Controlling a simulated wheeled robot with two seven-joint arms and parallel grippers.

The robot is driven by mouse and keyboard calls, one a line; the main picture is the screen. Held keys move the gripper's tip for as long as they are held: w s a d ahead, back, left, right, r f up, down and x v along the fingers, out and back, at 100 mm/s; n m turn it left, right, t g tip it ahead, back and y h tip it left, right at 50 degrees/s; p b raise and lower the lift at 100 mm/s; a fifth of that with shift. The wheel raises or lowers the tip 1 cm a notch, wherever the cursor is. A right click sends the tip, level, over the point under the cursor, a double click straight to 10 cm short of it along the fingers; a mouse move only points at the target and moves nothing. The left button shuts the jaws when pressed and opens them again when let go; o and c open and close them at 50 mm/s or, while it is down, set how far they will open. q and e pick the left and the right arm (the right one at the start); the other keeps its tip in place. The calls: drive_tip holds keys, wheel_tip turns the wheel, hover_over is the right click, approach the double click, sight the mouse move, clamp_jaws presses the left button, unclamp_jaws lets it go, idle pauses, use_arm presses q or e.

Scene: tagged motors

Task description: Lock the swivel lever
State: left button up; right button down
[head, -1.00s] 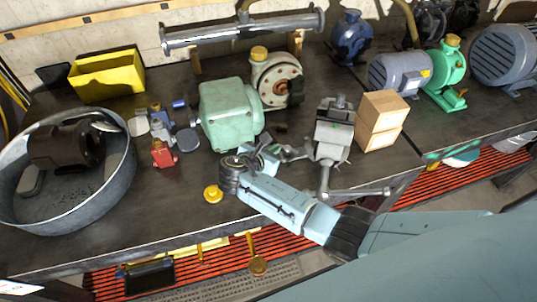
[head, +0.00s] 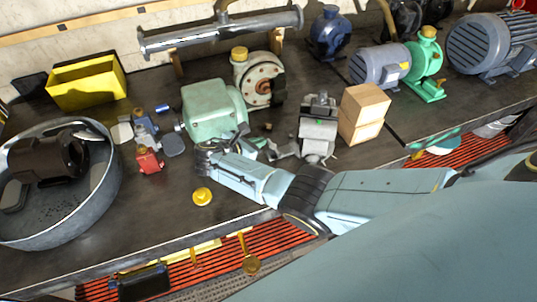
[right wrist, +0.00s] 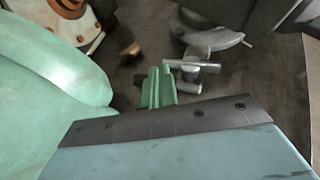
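A grey vise (head: 318,132) stands on the dark bench left of the wooden blocks. What looks like its swivel lever (head: 284,150) lies low at its left side. In the right wrist view the grey lever (right wrist: 197,67) is a short crossbar beside the round vise base (right wrist: 215,40). My right gripper (head: 258,146) is low between the green motor and the vise. In the right wrist view its green fingers (right wrist: 158,88) look close together, with their tips beside the lever's left end; whether they touch it is unclear. My left gripper is out of view.
The pale green motor (head: 212,108) stands close at the gripper's left, with a flanged pump (head: 258,85) behind. Stacked wooden blocks (head: 363,112) stand right of the vise. A yellow cap (head: 202,196) lies near the front edge. A metal tub (head: 105,195) is at left.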

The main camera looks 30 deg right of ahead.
drive_tip(key=shift+w+d, duration=0.15)
drive_tip(key=shift+w, duration=0.05)
idle(0.6)
drive_tip(key=shift+a+r, duration=0.1)
drive_tip(key=shift+a, duration=0.4)
drive_tip(key=w+a+r+b, duration=0.1)
drive_tip(key=a+r, duration=0.4)
drive_tip(key=a, duration=0.6)
drive_tip(key=shift+a+r+b, duration=0.15)
drive_tip(key=shift+a+b, duration=0.25)
drive_tip(key=shift+b, duration=0.2)
drive_tip(key=shift+w+d, duration=0.15)
